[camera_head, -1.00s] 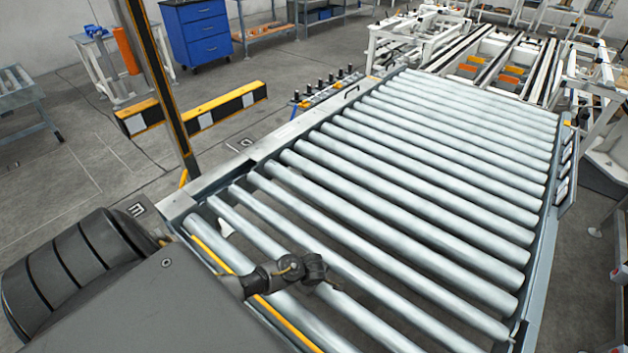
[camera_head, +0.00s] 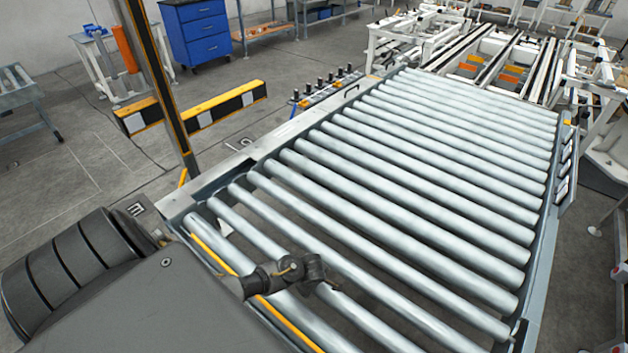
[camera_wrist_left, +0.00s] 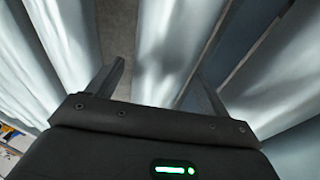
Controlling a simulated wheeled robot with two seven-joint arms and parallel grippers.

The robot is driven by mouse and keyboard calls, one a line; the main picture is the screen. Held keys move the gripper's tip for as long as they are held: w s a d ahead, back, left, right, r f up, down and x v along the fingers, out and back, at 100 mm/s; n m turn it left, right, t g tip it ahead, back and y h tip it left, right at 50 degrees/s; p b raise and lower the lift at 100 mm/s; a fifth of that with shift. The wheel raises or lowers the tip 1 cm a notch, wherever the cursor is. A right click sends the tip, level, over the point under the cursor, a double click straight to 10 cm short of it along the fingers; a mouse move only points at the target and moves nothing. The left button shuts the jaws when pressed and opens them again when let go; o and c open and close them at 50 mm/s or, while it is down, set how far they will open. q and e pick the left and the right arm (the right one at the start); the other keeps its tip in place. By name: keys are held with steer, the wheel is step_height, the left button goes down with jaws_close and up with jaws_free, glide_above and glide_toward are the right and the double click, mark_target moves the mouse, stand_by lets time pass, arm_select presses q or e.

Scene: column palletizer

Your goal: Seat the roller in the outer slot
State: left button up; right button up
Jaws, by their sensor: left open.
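The conveyor's silver rollers lie side by side (camera_head: 400,190) between its side rails. I cannot tell which of them is the task's roller, and no empty outer slot shows clearly. My left gripper (camera_head: 328,286) is over the rollers at the near end in the head view, pointing down among them; its fingertips are hard to make out there. In the left wrist view my left gripper (camera_wrist_left: 160,70) has its two dark fingers apart. A pale roller (camera_wrist_left: 165,35) runs between them in the picture, with other rollers on both sides. I cannot tell whether the fingers touch it. My right gripper is out of view.
A yellow edge strip (camera_head: 215,252) runs along the near end of the conveyor. A dark post with yellow edges (camera_head: 158,85) stands at its left corner. A black, white and yellow barrier (camera_head: 225,104) and a blue drawer cabinet (camera_head: 197,32) stand behind on open floor.

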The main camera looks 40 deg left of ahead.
arm_select(q)
steer(key=p+v, duration=0.2)
steer(key=v, duration=0.7)
steer(key=shift+d+r, duration=0.1)
steer(key=shift+r, duration=0.15)
steer(key=shift+s+r, duration=0.2)
steer(key=shift+r, duration=0.45)
